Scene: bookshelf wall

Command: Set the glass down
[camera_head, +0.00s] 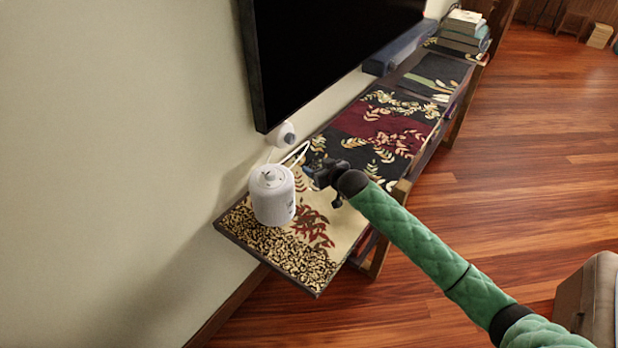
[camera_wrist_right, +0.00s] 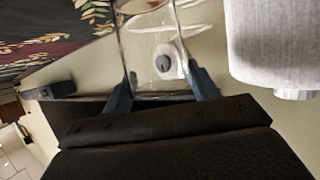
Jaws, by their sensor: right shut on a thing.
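My right gripper (camera_head: 316,170) is over the decorated shelf top (camera_head: 345,232), just right of a white lidded canister (camera_head: 262,203). In the right wrist view, its two blue-grey fingers (camera_wrist_right: 162,84) are shut on a clear, see-through glass (camera_wrist_right: 148,48), one finger on each side. In the head view the glass is too small and clear to make out well by the gripper. I cannot tell whether its base touches the shelf top. The white canister also shows close beside the glass in the right wrist view (camera_wrist_right: 275,42). My left gripper is not in view.
A large black television (camera_head: 325,50) hangs on the wall above the shelf. A white round device (camera_head: 282,134) with a cable is on the wall behind the canister. Books (camera_head: 464,36) are stacked at the far end. The patterned top right of the gripper (camera_head: 380,128) looks clear.

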